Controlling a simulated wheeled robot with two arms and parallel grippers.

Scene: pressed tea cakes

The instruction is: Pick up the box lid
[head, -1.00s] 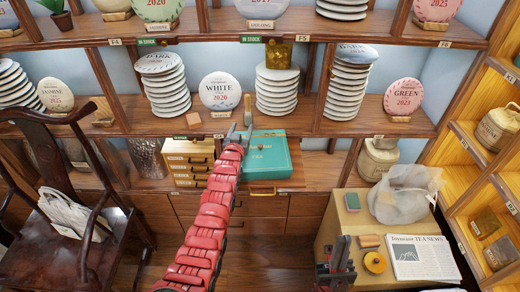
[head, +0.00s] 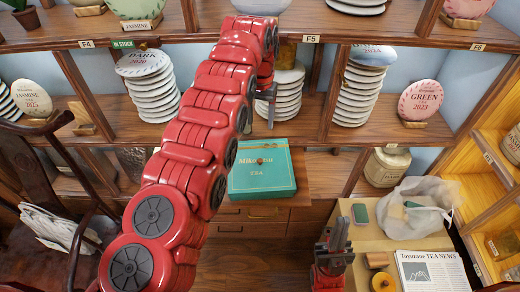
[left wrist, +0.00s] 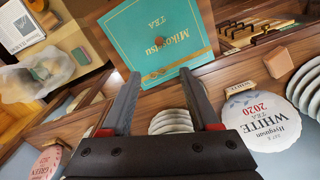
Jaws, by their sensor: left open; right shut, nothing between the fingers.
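The teal box lid (head: 262,166), with gold lettering and a small reddish-brown knob at its middle, tops a box on a wooden ledge below the shelves. It also shows in the left wrist view (left wrist: 150,30), upper middle, beyond my fingertips. My left gripper (head: 262,112) is above the lid in the head view, fingers pointing down, open and empty. Its two spread fingers show in the left wrist view (left wrist: 160,80), apart from the lid. My right gripper (head: 338,232) is shut and empty, low and to the right of the box.
Stacks of wrapped tea cakes (head: 150,84) stand on the shelf above the box. My left arm covers part of the shelves. A chair (head: 40,200) stands left.

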